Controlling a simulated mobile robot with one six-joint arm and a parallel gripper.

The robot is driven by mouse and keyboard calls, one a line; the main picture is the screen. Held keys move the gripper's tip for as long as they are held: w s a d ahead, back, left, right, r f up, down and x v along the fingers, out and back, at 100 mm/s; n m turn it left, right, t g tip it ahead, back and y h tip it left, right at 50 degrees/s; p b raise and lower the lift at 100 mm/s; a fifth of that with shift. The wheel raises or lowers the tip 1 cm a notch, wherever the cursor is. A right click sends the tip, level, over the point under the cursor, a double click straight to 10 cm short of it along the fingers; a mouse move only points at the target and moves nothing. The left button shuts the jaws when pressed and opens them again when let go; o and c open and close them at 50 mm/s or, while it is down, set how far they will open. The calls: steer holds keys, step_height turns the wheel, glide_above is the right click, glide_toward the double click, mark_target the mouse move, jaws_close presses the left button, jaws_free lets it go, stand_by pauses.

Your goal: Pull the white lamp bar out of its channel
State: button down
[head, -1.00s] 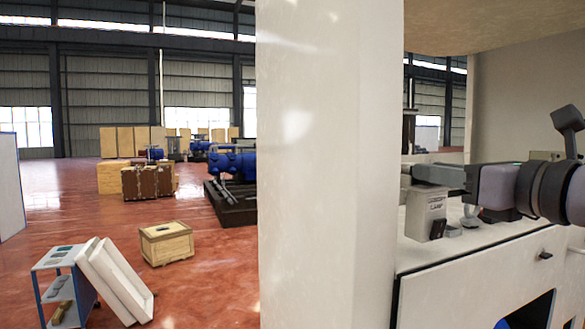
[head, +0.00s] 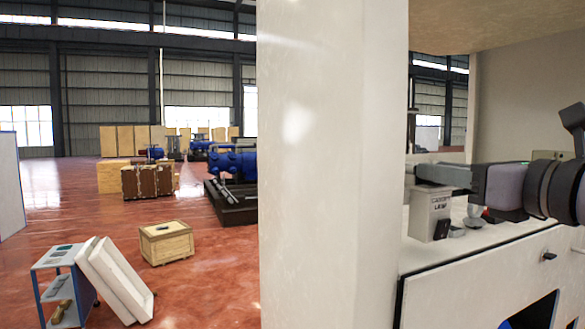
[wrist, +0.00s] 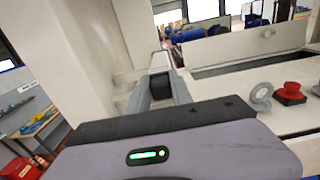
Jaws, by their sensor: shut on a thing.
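My gripper (head: 425,173) reaches in from the right in the head view, its dark fingers level above a pale box (head: 430,212) with a lamp label. In the wrist view my gripper (wrist: 161,92) points away, its grey fingers close together around a dark piece. A small pale piece, apparently the end of the white lamp bar (wrist: 160,60), shows just beyond the fingertips, beside the white upright. The fingers are shut on it. Most of the bar and its channel are hidden by the fingers and the upright, so I cannot tell how far it sits in.
A wide white post (head: 335,180) stands close to the left of the fingers.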

steer(key=shift+s+d+f, duration=0.1)
steer(key=shift+s+f, duration=0.1)
steer(key=shift+f, duration=0.05)
steer(key=shift+r, duration=0.15)
